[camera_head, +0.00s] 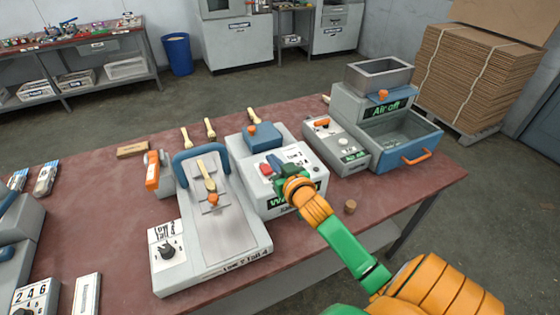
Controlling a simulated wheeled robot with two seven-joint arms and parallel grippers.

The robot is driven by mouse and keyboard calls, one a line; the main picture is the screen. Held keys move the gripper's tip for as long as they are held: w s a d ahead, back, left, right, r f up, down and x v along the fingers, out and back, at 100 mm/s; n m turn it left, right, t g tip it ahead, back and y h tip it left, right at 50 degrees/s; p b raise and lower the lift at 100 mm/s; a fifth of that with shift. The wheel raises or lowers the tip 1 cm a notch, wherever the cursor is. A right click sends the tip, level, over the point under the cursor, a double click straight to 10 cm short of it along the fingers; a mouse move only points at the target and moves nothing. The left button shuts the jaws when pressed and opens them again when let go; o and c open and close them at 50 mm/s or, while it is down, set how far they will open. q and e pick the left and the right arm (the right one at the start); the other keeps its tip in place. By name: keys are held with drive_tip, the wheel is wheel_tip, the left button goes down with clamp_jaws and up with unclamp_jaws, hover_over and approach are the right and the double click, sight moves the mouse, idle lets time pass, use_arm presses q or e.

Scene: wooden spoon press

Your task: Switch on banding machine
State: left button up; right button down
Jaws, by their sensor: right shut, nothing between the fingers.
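My right gripper (281,176) is shut and empty. It is over the control panel of the middle machine (257,204), close to its red button (266,169); I cannot tell whether it touches the panel. This grey machine has a blue block (263,137) on top and a green-lit display (280,201), partly hidden by my gripper. No readable label says which machine is the banding machine. Right of it is a grey box (337,146) with an orange switch (322,123) and a small green display. My left gripper is not in view.
Left stands a grey press with a blue arch handle (197,153) and a wooden spoon (207,176) on it. Right is a machine reading "Air off" (391,110) with a blue drawer (405,140). Loose spoons lie behind. A small wooden piece (350,207) lies near my right arm.

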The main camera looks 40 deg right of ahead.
drive_tip(key=v, duration=0.2)
drive_tip(key=r+v, duration=0.1)
drive_tip(key=v, duration=0.2)
drive_tip(key=shift+w, duration=0.15)
